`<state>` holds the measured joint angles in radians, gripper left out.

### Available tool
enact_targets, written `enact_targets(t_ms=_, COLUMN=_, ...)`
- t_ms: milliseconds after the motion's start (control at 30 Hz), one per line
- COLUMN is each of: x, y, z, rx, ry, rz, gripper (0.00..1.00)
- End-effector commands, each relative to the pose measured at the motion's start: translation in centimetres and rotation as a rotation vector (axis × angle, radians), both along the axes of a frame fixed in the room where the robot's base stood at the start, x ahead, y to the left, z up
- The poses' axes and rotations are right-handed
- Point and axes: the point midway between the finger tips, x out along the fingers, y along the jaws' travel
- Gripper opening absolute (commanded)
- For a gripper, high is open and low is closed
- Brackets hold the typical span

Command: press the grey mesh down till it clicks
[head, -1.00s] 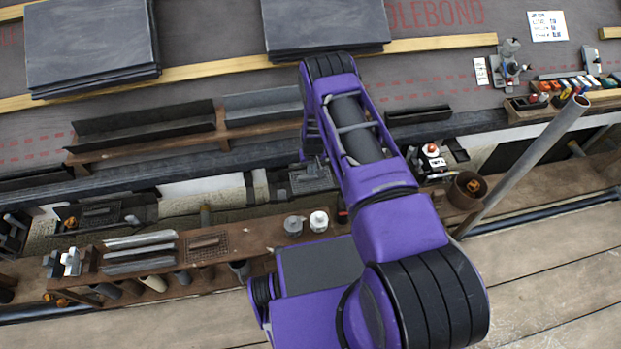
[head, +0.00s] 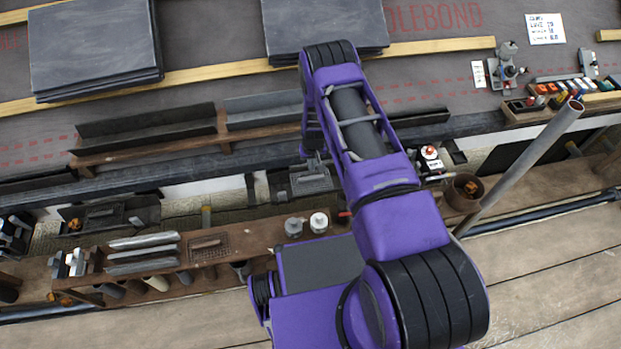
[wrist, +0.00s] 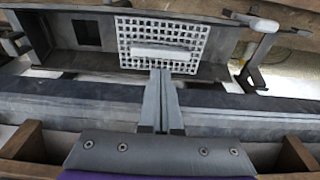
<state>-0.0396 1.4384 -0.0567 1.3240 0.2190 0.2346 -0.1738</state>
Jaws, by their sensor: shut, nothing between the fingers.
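The grey mesh (wrist: 190,36), a pale square grid with a light bar (wrist: 162,53) across it, lies over the right part of a dark grey trough (wrist: 50,55) in the wrist view. I cannot tell whether it sits flush. In the head view the mesh (head: 314,182) is small, beside my arm. My gripper (wrist: 162,76) is shut and empty, its fingertips at the mesh's near edge in the wrist view. I cannot tell whether they touch it. In the head view my arm mostly hides the gripper.
A dark square opening (wrist: 87,34) is left of the mesh. A brownish mesh piece (head: 222,246) lies on the wooden bench, with grey metal strips (head: 142,254) to its left and two small round pieces (head: 318,222) to its right. A slanted pipe (head: 530,160) stands at right.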

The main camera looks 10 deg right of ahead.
Motion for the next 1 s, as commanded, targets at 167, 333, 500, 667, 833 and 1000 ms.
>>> enact_targets(t_ms=167, x=0.0, y=0.0, z=1.7, rx=0.000, ry=0.000, rz=-0.001, gripper=0.00)
enact_targets(t_ms=333, x=0.0, y=0.0, z=3.1, rx=0.000, ry=0.000, rz=-0.001, gripper=0.00)
enact_targets(t_ms=500, x=0.0, y=0.0, z=4.3, rx=0.000, ry=0.000, rz=-0.001, gripper=0.00)
enact_targets(t_ms=667, x=0.0, y=0.0, z=4.8, rx=0.000, ry=0.001, rz=-0.001, gripper=0.00)
enact_targets(t_ms=833, x=0.0, y=0.0, z=4.8, rx=0.000, ry=0.001, rz=-0.001, gripper=0.00)
enact_targets(t_ms=1000, x=0.0, y=0.0, z=4.8, rx=0.000, ry=0.000, rz=-0.001, gripper=0.00)
